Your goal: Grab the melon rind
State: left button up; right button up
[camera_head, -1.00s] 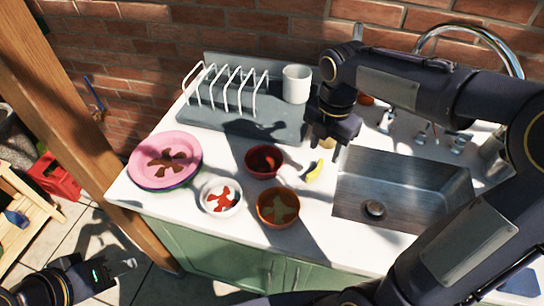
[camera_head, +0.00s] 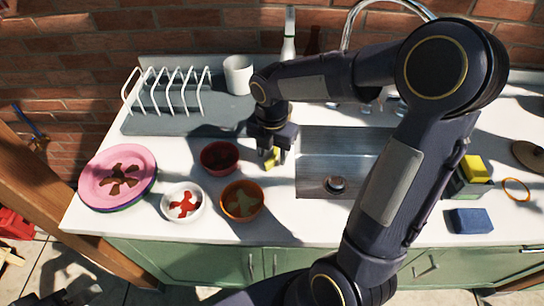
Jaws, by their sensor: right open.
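The melon rind (camera_head: 270,160) is a small yellow piece on the white counter, right of the dark red bowl (camera_head: 220,158) and left of the sink. My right gripper (camera_head: 273,155) points down over it, open, with its fingers at or just above the rind. The gripper hides part of the rind, and I cannot tell if they touch. Only a dark bit of my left gripper (camera_head: 52,298) shows at the bottom left edge, with its jaws out of sight.
A white bowl (camera_head: 182,203), an orange bowl (camera_head: 241,201) and pink plates (camera_head: 98,178) stand left of the steel sink (camera_head: 318,169). A dish rack (camera_head: 168,92) and a white mug (camera_head: 238,74) are behind. A blue sponge (camera_head: 471,221) lies at right.

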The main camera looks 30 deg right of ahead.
grip_shut()
jog(key=shift+r, duration=0.1)
